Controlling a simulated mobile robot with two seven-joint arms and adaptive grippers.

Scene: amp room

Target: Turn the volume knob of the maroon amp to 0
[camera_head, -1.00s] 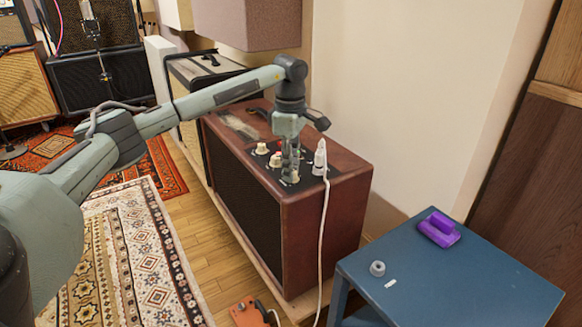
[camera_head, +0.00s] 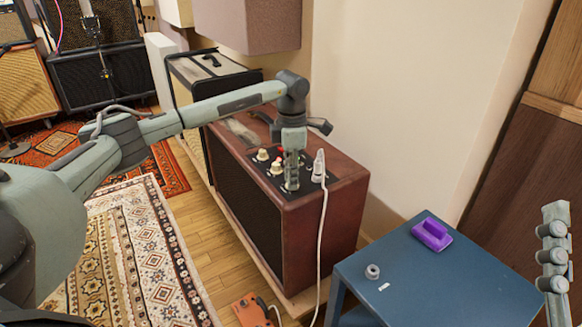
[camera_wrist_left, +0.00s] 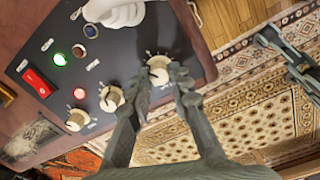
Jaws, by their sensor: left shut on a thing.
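The maroon amp (camera_head: 340,208) stands in the middle of the head view, with a black control panel on top. My left gripper (camera_head: 291,184) points down at the near end of this panel. In the left wrist view my left gripper (camera_wrist_left: 160,88) is shut on a cream knob (camera_wrist_left: 158,66), the one nearest the white plug. The fingers partly hide this knob. Two more cream knobs (camera_wrist_left: 111,98) (camera_wrist_left: 76,119) stand beside it in a row. The panel lettering is too small to read.
A white plug (camera_head: 319,166) with a hanging cable sits beside my left gripper. The panel also has a red switch (camera_wrist_left: 37,82) and lights. A blue table (camera_head: 440,285) at right holds a purple object (camera_head: 432,235) and a small grey ring (camera_head: 372,271). An orange pedal (camera_head: 251,310) lies on the floor.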

